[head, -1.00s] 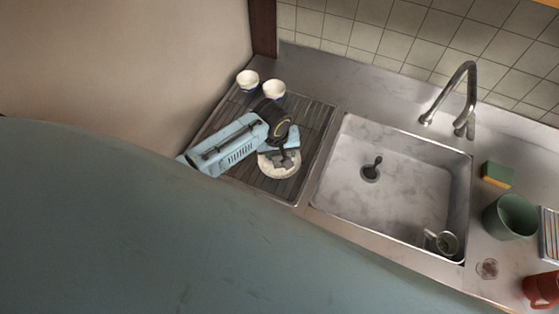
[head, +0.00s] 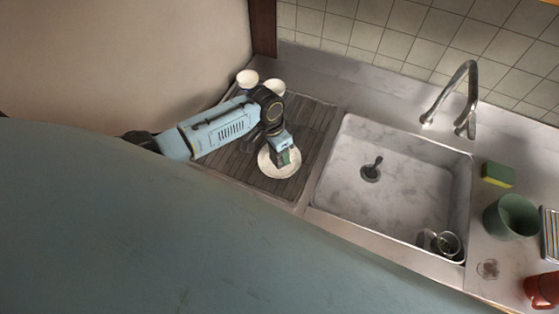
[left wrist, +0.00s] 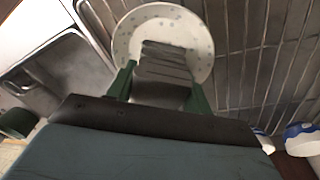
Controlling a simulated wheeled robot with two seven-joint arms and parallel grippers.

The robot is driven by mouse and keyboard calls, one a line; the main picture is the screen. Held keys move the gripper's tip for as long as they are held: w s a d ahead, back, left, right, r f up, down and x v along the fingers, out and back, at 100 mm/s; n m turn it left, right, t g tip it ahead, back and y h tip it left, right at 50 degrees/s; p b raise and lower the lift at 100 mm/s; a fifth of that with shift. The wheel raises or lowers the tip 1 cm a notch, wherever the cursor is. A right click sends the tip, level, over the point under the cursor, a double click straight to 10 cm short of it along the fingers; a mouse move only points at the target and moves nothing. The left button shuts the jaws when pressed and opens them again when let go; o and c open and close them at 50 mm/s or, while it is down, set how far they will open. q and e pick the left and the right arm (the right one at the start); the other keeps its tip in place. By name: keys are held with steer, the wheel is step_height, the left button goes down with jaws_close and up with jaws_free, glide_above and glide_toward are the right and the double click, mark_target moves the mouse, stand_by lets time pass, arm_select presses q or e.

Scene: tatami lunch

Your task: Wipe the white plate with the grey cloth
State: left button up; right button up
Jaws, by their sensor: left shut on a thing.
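The white plate (head: 267,168) lies on the dark ribbed drainboard left of the sink. In the left wrist view the plate (left wrist: 197,38) shows a small pattern around its rim. My left gripper (head: 286,158) is over the plate, pointing down. In the left wrist view its green fingers (left wrist: 160,85) are shut on the grey cloth (left wrist: 164,62), a folded, striped-looking piece that covers part of the plate. I cannot tell whether the cloth touches the plate. My right gripper is not in view.
Two white bowls (head: 247,78) stand behind my left arm at the drainboard's back. The sink (head: 400,190) is to the right, with a cup (head: 446,243) in its corner. A sponge (head: 498,174), a green pot (head: 511,217) and a red mug (head: 543,290) stand farther right.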

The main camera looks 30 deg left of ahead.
arm_select(q)
steer(key=n, duration=0.3)
steer(key=shift+s+t, duration=0.15)
steer(key=shift+t, duration=0.15)
steer(key=n, duration=0.4)
steer(key=shift+s+t+y, duration=0.15)
steer(key=shift+t+y, duration=0.15)
steer(key=shift+y, duration=0.1)
steer(key=n, duration=0.4)
steer(key=shift+s+d+n+y, duration=0.1)
steer(key=shift+n+y, duration=0.2)
steer(key=shift+n, duration=1.1)
steer(key=m, duration=0.3)
steer(key=shift+m, duration=0.3)
steer(key=m, duration=0.4)
steer(key=shift+h, duration=0.4)
steer(key=m, duration=0.3)
steer(key=m+g, duration=0.1)
steer(key=m, duration=0.2)
steer(key=shift+d+f+h, duration=0.1)
steer(key=shift+d+h, duration=0.1)
steer(key=shift+h, duration=0.1)
